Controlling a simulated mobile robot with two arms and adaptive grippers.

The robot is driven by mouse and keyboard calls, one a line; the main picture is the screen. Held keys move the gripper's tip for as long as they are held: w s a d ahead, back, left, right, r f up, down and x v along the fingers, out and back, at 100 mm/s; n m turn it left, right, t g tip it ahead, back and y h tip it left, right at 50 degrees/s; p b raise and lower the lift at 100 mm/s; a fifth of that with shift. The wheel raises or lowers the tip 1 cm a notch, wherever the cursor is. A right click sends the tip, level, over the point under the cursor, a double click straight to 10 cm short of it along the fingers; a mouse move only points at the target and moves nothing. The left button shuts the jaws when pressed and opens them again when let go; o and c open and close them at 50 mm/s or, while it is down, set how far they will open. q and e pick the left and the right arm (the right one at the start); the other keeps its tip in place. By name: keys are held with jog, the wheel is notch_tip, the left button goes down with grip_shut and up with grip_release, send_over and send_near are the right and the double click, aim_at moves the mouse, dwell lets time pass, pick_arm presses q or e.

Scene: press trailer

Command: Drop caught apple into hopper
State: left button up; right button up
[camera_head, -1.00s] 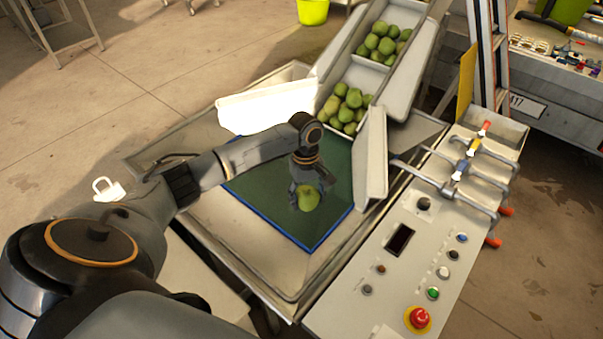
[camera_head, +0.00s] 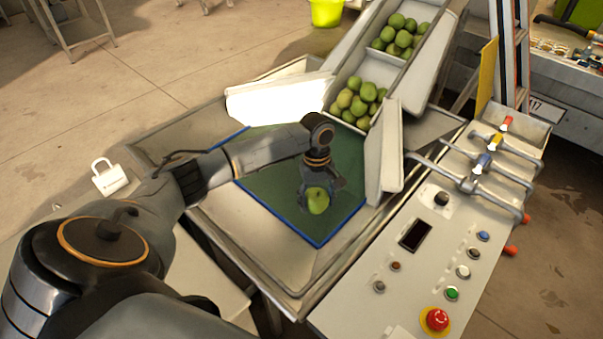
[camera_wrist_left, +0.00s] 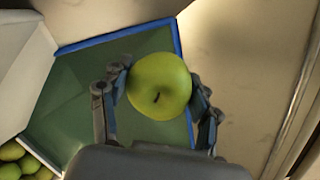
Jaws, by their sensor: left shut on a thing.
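A green apple (camera_head: 317,200) is held between the fingers of my left gripper (camera_head: 318,190), over the dark green, blue-edged hopper opening (camera_head: 275,195). In the left wrist view the apple (camera_wrist_left: 160,86) sits between the two fingers of my left gripper (camera_wrist_left: 157,100), with its stem dimple towards the camera. The blue rim (camera_wrist_left: 120,33) of the hopper shows behind it. I cannot tell how high the apple is above the green surface. My right gripper does not show.
A chute with green apples (camera_head: 360,102) slopes down to the hopper between white side plates (camera_head: 383,160). A control panel (camera_head: 395,285) with a red button (camera_head: 437,319) and pipe valves (camera_head: 487,160) stand to the right. A white padlock-shaped item (camera_head: 109,178) lies left.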

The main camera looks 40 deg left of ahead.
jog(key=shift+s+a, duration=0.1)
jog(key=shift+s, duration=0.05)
pick_arm(q)
jog(key=o, duration=1.2)
jog(key=shift+o, duration=0.6)
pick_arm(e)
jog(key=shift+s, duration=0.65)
pick_arm(q)
jog(key=shift+r, duration=0.1)
jog(key=r, duration=0.8)
jog(key=a+r, duration=0.1)
jog(key=r, duration=0.3)
jog(key=shift+w+a, duration=0.1)
jog(key=shift+w, duration=0.3)
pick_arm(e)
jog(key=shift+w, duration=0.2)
pick_arm(q)
jog(key=shift+f, duration=0.1)
